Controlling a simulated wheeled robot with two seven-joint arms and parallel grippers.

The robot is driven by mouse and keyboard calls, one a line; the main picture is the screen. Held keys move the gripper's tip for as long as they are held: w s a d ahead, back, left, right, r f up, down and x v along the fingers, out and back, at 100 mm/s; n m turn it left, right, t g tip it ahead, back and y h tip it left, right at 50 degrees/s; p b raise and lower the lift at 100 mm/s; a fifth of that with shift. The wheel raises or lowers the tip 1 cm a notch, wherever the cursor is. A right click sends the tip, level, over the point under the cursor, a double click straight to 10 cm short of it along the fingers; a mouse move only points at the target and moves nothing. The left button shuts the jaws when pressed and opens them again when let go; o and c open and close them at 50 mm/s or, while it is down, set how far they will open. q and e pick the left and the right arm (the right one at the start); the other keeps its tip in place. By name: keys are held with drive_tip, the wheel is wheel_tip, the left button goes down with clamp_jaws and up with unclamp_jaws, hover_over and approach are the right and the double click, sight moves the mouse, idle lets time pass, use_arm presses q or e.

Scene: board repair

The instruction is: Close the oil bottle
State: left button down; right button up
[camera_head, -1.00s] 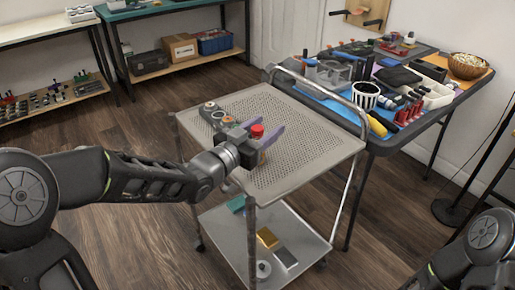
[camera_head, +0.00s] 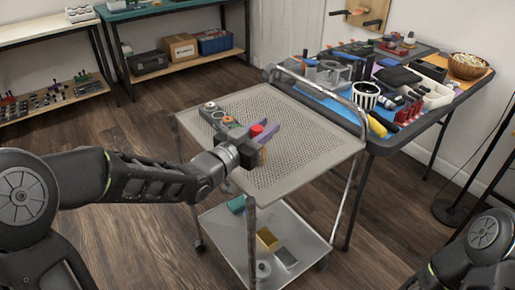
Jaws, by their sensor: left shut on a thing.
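The oil bottle shows mainly as a red cap (camera_head: 257,129) on the perforated top of the metal cart. Its body is mostly hidden behind my left gripper. I cannot tell how the cap sits on the bottle. My right gripper is out of view; only part of my right arm shows at the lower right.
A board with round parts (camera_head: 217,116) lies on the cart top (camera_head: 310,135), left of the gripper. The cart top's right side is clear. A crowded tool table (camera_head: 375,142) stands at the right.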

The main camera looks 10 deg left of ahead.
use_arm(q)
drive_tip(key=shift+r, duration=0.15)
wheel_tip(320, 180, up, 10)
drive_tip(key=p, duration=0.2)
drive_tip(key=shift+p, duration=0.3)
idle(0.5)
drive_tip(key=c, duration=1.7)
unclamp_jaws()
clamp_jaws()
